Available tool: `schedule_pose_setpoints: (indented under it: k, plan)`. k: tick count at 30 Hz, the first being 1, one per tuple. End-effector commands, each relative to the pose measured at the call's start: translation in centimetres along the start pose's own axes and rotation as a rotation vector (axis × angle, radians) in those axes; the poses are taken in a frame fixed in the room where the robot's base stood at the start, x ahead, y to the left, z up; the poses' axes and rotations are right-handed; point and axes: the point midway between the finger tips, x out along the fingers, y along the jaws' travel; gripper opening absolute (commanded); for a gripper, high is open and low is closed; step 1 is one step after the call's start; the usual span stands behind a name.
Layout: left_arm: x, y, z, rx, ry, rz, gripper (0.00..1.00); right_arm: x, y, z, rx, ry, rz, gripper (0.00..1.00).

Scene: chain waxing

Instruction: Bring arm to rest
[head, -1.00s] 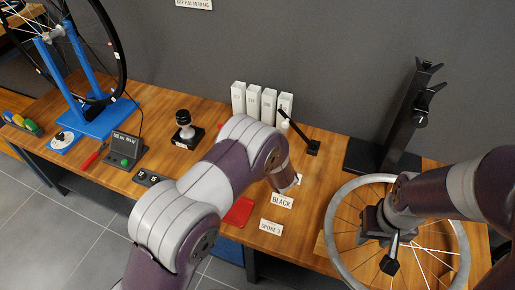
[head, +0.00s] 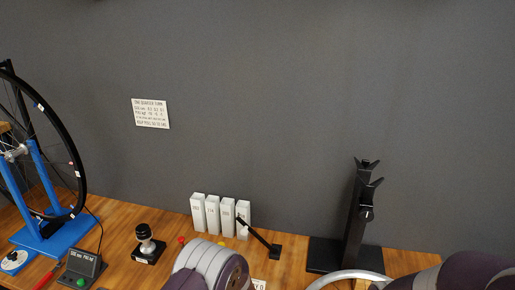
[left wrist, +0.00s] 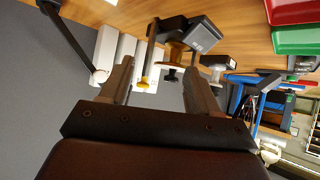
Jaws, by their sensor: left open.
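My left gripper (left wrist: 160,72) shows in the left wrist view with its two fingers spread apart and nothing between them. It points toward the bench, with a row of white boxes (left wrist: 122,50) beyond the left finger. In the head view only a grey and purple link of my left arm shows at the bottom middle; its gripper is out of sight. A purple link of my right arm shows at the bottom right, in front of a silver wheel rim (head: 350,274). My right gripper is below the picture.
The wooden bench (head: 115,240) carries a blue truing stand (head: 50,232) with a wheel, a display box (head: 82,267), a black-based knob (head: 149,246), white boxes (head: 213,215) and a black stand (head: 352,225). A grey wall with a notice (head: 150,113) rises behind.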

Motion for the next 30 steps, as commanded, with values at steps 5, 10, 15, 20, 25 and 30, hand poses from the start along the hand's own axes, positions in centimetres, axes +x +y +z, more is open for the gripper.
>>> schedule_pose_setpoints:
  k: [5,10,15,20,25,30]
  plan:
    - [-9.7,-1.3,5.8,0.217,-0.561,0.244,0.61,0.0,0.0,0.0,0.000,0.000,0.000,0.43]
    - [-19.1,-8.5,5.7,0.384,-0.847,0.259,0.61,0.0,0.0,0.0,0.000,0.000,0.000,0.43]
    - [-26.0,-15.7,3.9,0.492,-0.938,0.217,0.61,0.0,0.0,0.0,0.000,0.000,0.000,0.43]
    - [-29.9,-17.5,-3.5,0.432,-0.823,0.199,0.61,-4.8,0.0,-0.5,0.000,-0.002,0.000,0.43]
    - [-33.5,-17.1,-8.5,0.433,-0.824,0.201,0.61,-11.0,0.0,-1.3,0.000,0.001,0.000,0.43]
    - [-36.0,-16.9,-12.0,0.433,-0.824,0.202,0.61,-15.3,0.0,-1.8,0.000,0.000,0.000,0.43]
